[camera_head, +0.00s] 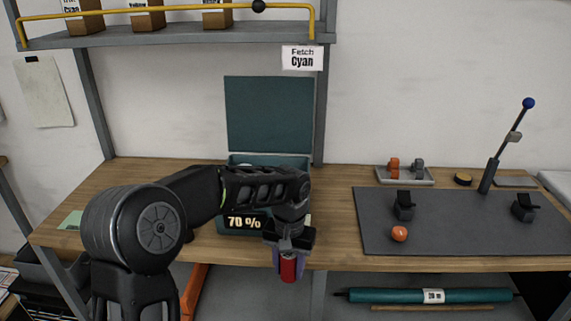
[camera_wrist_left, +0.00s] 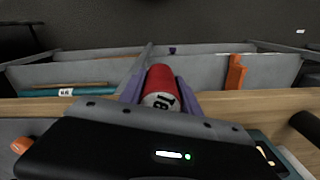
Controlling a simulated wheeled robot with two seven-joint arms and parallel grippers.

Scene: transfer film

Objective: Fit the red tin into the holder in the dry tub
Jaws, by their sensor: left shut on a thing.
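My left gripper (camera_head: 288,266) is shut on the red tin (camera_head: 288,268), in front of the table's front edge and over the lower shelf. The tin also shows in the left wrist view (camera_wrist_left: 161,79), red with a pale label, between the two purple fingers (camera_wrist_left: 160,92). The dry tub (camera_head: 235,160) is a teal box with its lid raised, on the table behind my left arm. A "70 %" sign shows on its front. My arm covers most of the tub, and the holder inside it is hidden. My right gripper is not in view.
A dark mat (camera_head: 455,235) with black clamps, an orange ball (camera_head: 399,233) and a blue-topped lever (camera_head: 508,140) lies at right. A small tray (camera_head: 405,181) stands behind it. A shelf with a yellow rail (camera_head: 170,8) hangs above. A teal roll (camera_head: 430,296) lies below.

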